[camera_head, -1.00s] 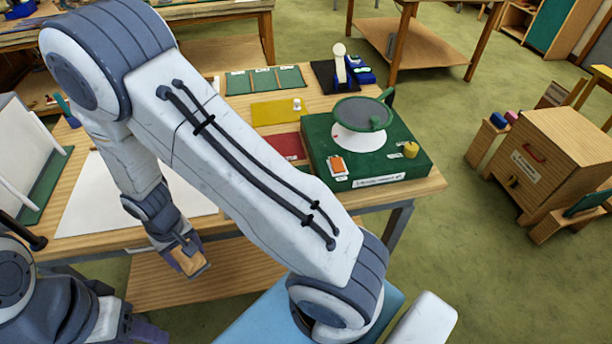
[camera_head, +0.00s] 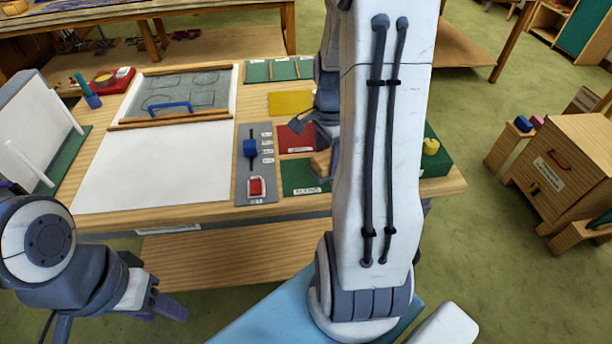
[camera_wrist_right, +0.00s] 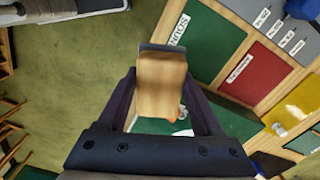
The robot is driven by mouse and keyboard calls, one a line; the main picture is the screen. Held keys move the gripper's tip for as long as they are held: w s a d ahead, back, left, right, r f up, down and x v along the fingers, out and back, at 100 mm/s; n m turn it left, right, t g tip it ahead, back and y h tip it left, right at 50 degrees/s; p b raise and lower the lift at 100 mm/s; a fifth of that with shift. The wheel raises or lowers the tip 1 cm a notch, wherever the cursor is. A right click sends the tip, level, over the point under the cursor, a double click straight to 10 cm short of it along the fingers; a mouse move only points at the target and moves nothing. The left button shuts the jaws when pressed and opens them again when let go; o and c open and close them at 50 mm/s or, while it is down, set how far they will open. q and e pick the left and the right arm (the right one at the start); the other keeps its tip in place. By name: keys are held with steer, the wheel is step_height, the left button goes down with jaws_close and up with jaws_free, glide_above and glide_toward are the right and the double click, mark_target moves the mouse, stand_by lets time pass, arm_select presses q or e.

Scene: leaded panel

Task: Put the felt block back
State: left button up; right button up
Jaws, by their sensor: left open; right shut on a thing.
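The felt block (camera_wrist_right: 162,88) is a wooden block with a dark grey layer at its far end. My right gripper (camera_wrist_right: 160,105) is shut on it in the right wrist view. In the head view the block (camera_head: 320,164) shows beside my right arm, near the right edge of the green mat (camera_head: 300,182) and in front of the red mat (camera_head: 296,140). In the wrist view the green mat (camera_wrist_right: 208,42) and red mat (camera_wrist_right: 252,76) lie to the block's right, and it looks held above the surface. My left gripper (camera_head: 172,306) is open and empty, off the table's front edge.
A grey panel (camera_head: 268,182) with a blue slider and red switch lies left of the mats. A yellow mat (camera_head: 290,103) is behind. A white sheet (camera_head: 150,175) covers the table's left. My right arm partly hides the green stand (camera_head: 436,160) at the right.

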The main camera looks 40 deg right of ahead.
steer(key=d+m, duration=0.1)
steer(key=s+d+r+m, duration=0.1)
steer(key=d+m, duration=0.1)
steer(key=shift+s+d+r, duration=0.2)
steer(key=shift+s+r, duration=0.05)
steer(key=shift+s, duration=0.15)
steer(key=shift+w+d+m, duration=0.1)
steer(key=shift+d+m, duration=0.05)
steer(key=shift+m, duration=0.35)
steer(key=w+a+f+p, duration=0.1)
steer(key=w+f, duration=0.1)
steer(key=w, duration=0.1)
steer(key=w+a+f+p, duration=0.1)
steer(key=w+f, duration=0.1)
steer(key=w, duration=0.2)
steer(key=w+a+f+p, duration=0.1)
steer(key=w+f, duration=0.1)
steer(key=w, duration=0.1)
steer(key=shift+w+a+f, duration=0.1)
steer(key=shift+w+f, duration=0.2)
step_height(320, 180, down, 3)
steer(key=shift+f+p, duration=0.1)
steer(key=shift+p, duration=0.5)
steer(key=shift+f, duration=0.45)
steer(key=shift+f, duration=0.1)
steer(key=o, duration=1.3)
